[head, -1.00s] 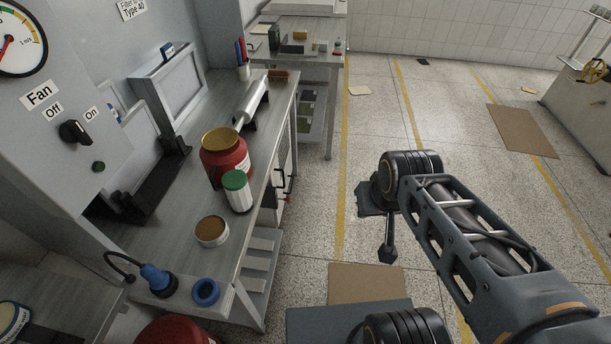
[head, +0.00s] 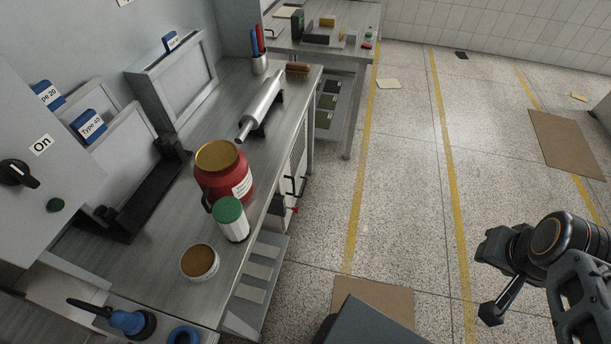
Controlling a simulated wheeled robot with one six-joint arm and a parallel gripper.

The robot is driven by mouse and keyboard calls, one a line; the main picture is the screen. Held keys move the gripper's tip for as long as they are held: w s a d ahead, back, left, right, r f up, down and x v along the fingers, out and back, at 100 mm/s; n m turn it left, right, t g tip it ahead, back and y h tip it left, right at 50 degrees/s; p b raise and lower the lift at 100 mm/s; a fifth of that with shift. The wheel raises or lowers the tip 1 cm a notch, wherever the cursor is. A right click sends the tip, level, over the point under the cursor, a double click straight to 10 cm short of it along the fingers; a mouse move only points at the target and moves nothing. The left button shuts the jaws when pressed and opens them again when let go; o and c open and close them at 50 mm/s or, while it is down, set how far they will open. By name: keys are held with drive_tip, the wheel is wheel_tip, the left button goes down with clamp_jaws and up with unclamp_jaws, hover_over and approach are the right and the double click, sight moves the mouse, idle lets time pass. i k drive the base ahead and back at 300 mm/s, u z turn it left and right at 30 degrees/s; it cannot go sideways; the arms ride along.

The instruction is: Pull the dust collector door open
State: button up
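A grey panel (head: 40,110) with an "On" label and a black knob (head: 18,173) stands at the left of the head view. A slatted pale front with a dark handle (head: 296,186) shows under the right edge of the workbench. I cannot tell for sure which of these belongs to the dust collector, and its door is not clearly visible. My gripper (head: 493,278) is at the lower right, above the floor and well away from the bench. Its two dark ends stand apart with nothing between them.
The workbench (head: 150,200) carries a red jar (head: 222,180), a green-lidded bottle (head: 231,220), an open tin (head: 199,262) and a metal roller (head: 262,105). A second table (head: 335,52) stands behind. Floor between bench and arm is clear, with a brown mat (head: 372,300).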

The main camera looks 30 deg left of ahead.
sight(285, 185)
drive_tip(key=i, duration=0.5)
drive_tip(key=u, duration=2.15)
drive_tip(key=i, duration=0.5)
drive_tip(key=u, duration=0.05)
